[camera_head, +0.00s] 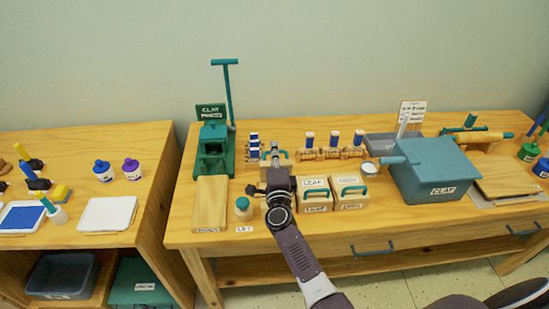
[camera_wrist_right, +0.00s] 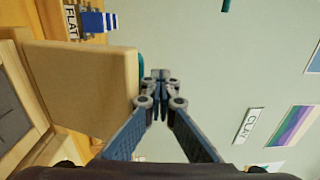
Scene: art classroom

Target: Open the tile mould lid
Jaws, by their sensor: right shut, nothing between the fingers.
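The tile mould's pale wooden lid (camera_head: 286,163) stands raised behind my right arm in the head view. It fills the left of the right wrist view as a thick beige slab (camera_wrist_right: 80,88), with a bit of teal handle (camera_wrist_right: 141,70) at its edge. A wooden frame with a grey inside (camera_wrist_right: 15,112), apparently the mould base, shows beside it. My right arm hides most of the base in the head view. My right gripper (camera_head: 275,152) is shut and empty beside the lid; its fingertips (camera_wrist_right: 160,76) are together near the handle edge. My left gripper is not in view.
Two closed moulds with teal handles (camera_head: 315,194) (camera_head: 349,191) stand right of my arm. A small jar (camera_head: 243,208) and the green clay press (camera_head: 214,145) are to the left. A large clay bin (camera_head: 436,170) stands farther right.

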